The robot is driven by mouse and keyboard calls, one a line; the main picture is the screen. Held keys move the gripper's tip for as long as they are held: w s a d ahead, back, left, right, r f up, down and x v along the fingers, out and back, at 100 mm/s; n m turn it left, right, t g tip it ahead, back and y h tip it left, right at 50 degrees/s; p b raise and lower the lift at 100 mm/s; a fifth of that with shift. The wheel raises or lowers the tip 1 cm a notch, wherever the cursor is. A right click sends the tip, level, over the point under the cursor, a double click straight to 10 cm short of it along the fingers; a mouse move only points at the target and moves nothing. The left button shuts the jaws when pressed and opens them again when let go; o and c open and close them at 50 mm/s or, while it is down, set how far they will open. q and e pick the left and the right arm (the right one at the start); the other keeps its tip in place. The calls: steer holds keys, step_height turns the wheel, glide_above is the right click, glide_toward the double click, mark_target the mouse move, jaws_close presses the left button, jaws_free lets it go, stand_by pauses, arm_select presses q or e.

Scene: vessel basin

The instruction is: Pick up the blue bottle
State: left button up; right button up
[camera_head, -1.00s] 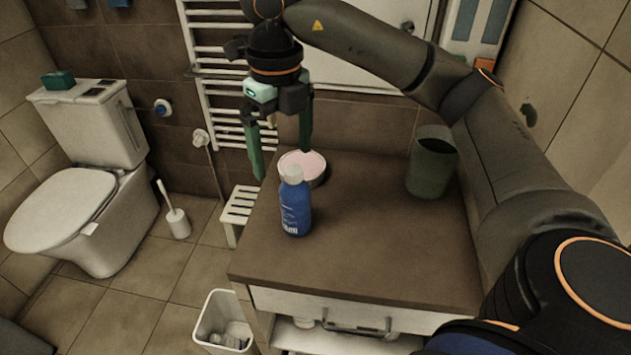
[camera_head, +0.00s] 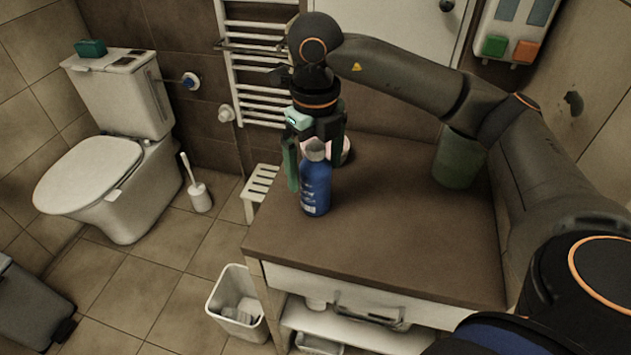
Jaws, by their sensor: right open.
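The blue bottle (camera_head: 316,187) with a pale cap stands upright on the brown countertop (camera_head: 400,240), near its left side. My right gripper (camera_head: 315,178) points down at the bottle from above and behind. I cannot tell whether the fingers touch the bottle. My left gripper is not in view.
A round pinkish-white dish (camera_head: 340,150) sits just behind the bottle, partly hidden by the gripper. A dark green cup (camera_head: 458,160) stands at the back right. A towel rail (camera_head: 255,70) is behind. The counter's front is clear.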

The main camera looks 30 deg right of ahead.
mark_target(316, 178)
steer(key=shift+f, duration=1.6)
steer(key=shift+c, duration=0.2)
jaws_close()
steer(key=shift+r, duration=0.1)
